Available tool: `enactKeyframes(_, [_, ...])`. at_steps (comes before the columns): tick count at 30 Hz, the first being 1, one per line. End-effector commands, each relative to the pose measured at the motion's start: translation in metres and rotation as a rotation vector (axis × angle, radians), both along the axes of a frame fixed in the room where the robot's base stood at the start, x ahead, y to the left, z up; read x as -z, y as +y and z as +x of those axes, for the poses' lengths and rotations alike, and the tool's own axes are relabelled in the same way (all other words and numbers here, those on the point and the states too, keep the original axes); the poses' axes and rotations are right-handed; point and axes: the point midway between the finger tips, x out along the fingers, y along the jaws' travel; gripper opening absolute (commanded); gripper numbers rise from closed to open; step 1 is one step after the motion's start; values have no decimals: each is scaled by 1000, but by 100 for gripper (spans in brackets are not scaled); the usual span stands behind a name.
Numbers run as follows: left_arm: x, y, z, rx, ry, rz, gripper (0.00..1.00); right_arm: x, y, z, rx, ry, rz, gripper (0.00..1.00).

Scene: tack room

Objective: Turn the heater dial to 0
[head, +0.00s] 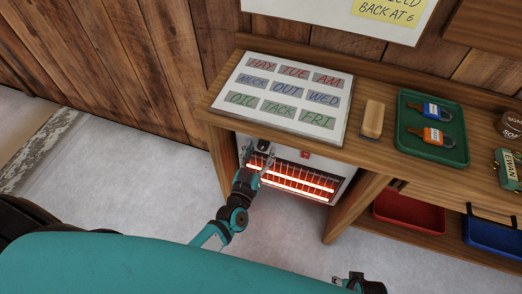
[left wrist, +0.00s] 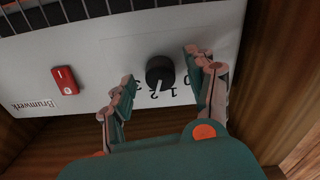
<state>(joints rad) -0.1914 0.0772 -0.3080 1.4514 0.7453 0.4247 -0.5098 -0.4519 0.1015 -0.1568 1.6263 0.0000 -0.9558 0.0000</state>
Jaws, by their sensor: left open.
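The heater (head: 341,169) stands under the bench with its glowing bars showing. Its black round dial (left wrist: 160,70) is on the white panel in the left wrist view. The dial's white pointer line points towards the printed 2. The 0 and 1 lie to the right of it, and the 3 is partly hidden by a finger. My left gripper (left wrist: 158,71) is open, with one finger on each side of the dial and gaps showing between them. In the head view my left gripper (head: 258,160) is at the heater's upper left.
A red switch (left wrist: 65,80) sits on the same panel. Wooden bench walls stand close to the heater's sides. On the bench are a lettered board (head: 228,107), a wooden block (head: 373,118) and a green tray (head: 446,153). Red (head: 408,211) and blue (head: 492,237) bins are below.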

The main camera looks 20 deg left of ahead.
Motion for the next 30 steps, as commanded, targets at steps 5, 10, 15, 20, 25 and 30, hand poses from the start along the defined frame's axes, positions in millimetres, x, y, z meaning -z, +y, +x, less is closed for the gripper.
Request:
enactKeyframes(5, [0,0,8,0,0,0,56,-3,0,1,0,-2,-1,45])
enactKeyframes(10, [0,0,8,0,0,0,56,-4,0,2,1,-2,0,45])
enactKeyframes(15, [0,0,8,0,0,0,42,-3,0,2,1,-2,0,45])
enactKeyframes(20, [0,0,8,0,0,0,21,-3,0,2,1,-2,0,45])
enactKeyframes(25, [0,0,8,0,0,0,1,-3,0,1,1,-2,0,45])
enactKeyframes(30, [0,0,8,0,0,-9,1,-3,0,1,1,-2,0,45])
